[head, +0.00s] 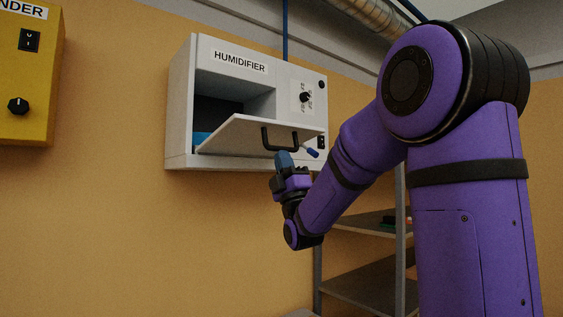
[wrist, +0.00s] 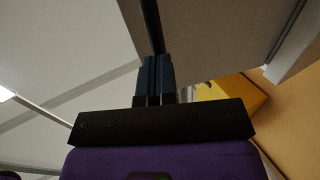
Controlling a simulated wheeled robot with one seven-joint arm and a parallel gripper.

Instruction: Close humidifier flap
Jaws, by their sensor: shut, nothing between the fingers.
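The white humidifier (head: 180,115) is mounted on the wall in the head view. Its flap (head: 236,136) stands partly open, tilted outward from the lower part of the opening, with the dark compartment showing behind it. A black handle (head: 265,140) is on the flap's outer face. My gripper (head: 284,160) is just below the handle, fingers pointing up. In the wrist view its dark blue fingers (wrist: 155,80) are shut together and empty, close to a black bar (wrist: 151,25) that looks like the handle. I cannot tell whether they touch it.
A control panel with a black knob (head: 305,97) is right of the opening. A blue thing (head: 201,138) shows inside the compartment. A yellow box (head: 30,75) hangs at far left. A grey shelf unit (head: 370,285) stands below right. The wall below the humidifier is clear.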

